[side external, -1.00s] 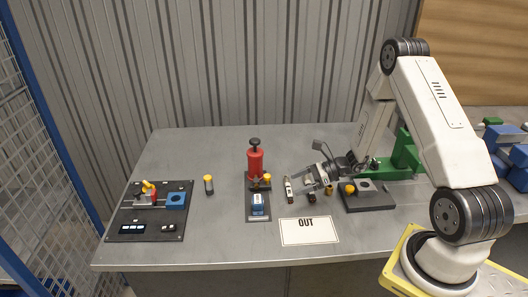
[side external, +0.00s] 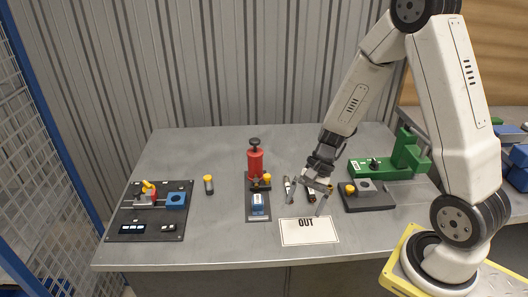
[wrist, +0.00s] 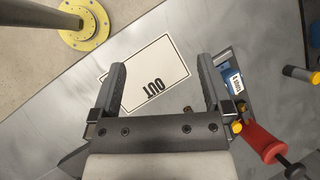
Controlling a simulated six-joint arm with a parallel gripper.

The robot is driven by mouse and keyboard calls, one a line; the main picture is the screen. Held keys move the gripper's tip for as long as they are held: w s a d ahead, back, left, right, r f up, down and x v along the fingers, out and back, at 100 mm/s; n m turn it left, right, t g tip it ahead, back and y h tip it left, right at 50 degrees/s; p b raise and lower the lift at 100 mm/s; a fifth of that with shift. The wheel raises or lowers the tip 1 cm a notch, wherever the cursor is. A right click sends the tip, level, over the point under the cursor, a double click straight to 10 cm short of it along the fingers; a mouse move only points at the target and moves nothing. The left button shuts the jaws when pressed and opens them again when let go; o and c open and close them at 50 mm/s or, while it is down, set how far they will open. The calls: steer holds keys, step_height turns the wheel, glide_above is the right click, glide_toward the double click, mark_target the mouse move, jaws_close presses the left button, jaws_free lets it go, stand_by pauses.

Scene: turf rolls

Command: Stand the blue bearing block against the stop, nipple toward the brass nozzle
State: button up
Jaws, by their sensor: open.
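In the side view a blue block with a dark round bore (side external: 176,200) sits on the black board at left, beside a red-and-yellow clamp (side external: 149,190). A second blue block with a white label (side external: 258,204) stands on a narrow dark plate before a red pump; it also shows in the wrist view (wrist: 234,84). I cannot tell which has the nipple, nor make out the stop or a brass nozzle for certain. My gripper (side external: 307,202) is open and empty, pointing down over the table near the OUT card; its fingers also show in the wrist view (wrist: 161,72).
The white OUT card (side external: 306,232) lies near the front edge. The red pump (side external: 255,163) stands upright. A dark board with a grey bored block (side external: 367,185) and a green fixture (side external: 400,160) are at right. The back left is clear.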

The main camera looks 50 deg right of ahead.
step_height(320, 180, up, 7)
steer(key=s+a+n+t+h, duration=0.2)
steer(key=n+h, duration=0.4)
steer(key=n, duration=0.7)
steer(key=shift+s+a+f+t, duration=0.2)
steer(key=shift+s+a+t, duration=0.1)
steer(key=shift+s+a, duration=0.05)
